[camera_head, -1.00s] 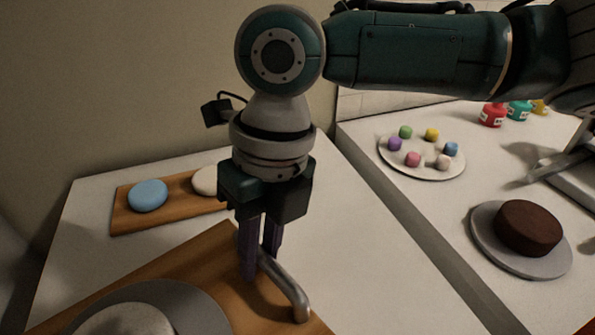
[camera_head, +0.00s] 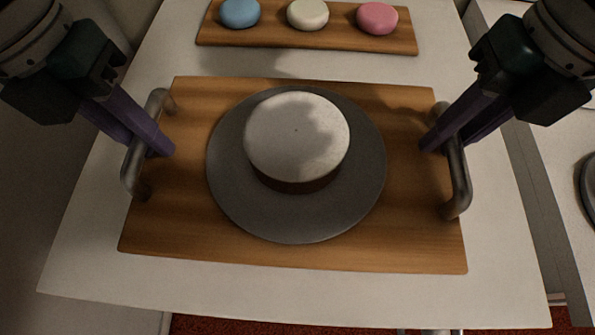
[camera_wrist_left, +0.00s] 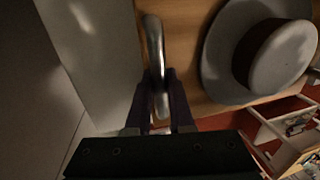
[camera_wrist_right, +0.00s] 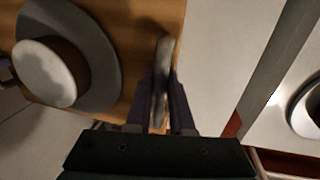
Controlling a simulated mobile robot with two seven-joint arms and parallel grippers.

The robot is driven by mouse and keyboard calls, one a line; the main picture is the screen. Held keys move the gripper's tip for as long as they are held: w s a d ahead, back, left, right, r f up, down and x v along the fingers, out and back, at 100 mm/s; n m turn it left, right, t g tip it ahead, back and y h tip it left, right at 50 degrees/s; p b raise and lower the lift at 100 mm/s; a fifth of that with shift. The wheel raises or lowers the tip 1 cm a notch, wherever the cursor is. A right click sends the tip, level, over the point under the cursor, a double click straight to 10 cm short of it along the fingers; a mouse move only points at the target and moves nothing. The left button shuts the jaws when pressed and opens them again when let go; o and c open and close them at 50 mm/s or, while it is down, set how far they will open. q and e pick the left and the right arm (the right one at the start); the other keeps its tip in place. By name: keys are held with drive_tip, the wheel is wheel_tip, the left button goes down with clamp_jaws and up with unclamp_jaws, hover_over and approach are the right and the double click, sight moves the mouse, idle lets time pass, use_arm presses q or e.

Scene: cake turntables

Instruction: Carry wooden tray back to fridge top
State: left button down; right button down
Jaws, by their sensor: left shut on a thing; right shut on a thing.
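The wooden tray (camera_head: 290,258) is over the white fridge top (camera_head: 300,302); I cannot tell whether it touches the surface. A grey round plate (camera_head: 300,225) lies on the tray, with a white-topped cake (camera_head: 296,135) on it. My left gripper (camera_head: 160,148) is shut on the tray's left metal handle (camera_head: 135,170); the left wrist view shows this handle (camera_wrist_left: 154,50) between the fingers. My right gripper (camera_head: 435,145) is shut on the right handle (camera_head: 458,180), which also shows between the fingers in the right wrist view (camera_wrist_right: 163,70).
A smaller wooden board (camera_head: 340,38) with a blue (camera_head: 240,13), a cream (camera_head: 308,14) and a pink (camera_head: 377,18) round piece lies just behind the tray. A counter is at the right past a dark gap. A strip of white top is bare in front of the tray.

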sight(161, 160)
drive_tip(key=shift+d+f, duration=0.1)
